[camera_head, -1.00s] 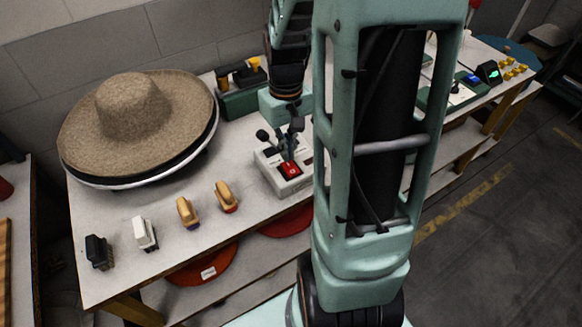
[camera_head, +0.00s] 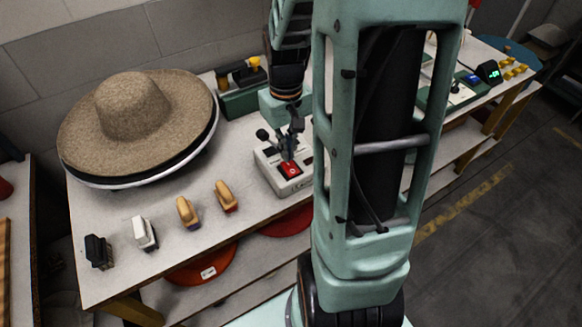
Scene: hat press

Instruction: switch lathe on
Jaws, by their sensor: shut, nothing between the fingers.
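A light grey control box (camera_head: 270,178) with a red switch (camera_head: 291,169) and a dark ball-topped lever (camera_head: 263,135) sits on the white workbench, partly hidden behind my arm. It is the only red switch I can make out; I cannot tell for sure that it belongs to a lathe. My gripper (camera_head: 287,154) is shut and empty, pointing down at the far edge of the red switch. It looks to be touching or just above the switch; I cannot tell which.
A straw hat (camera_head: 130,115) rests on a stand at the bench's left. Brushes (camera_head: 188,211) and small blocks (camera_head: 145,234) line the front edge of the bench (camera_head: 120,205). A green box (camera_head: 238,98) stands behind my gripper. A small display (camera_head: 489,72) is at right.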

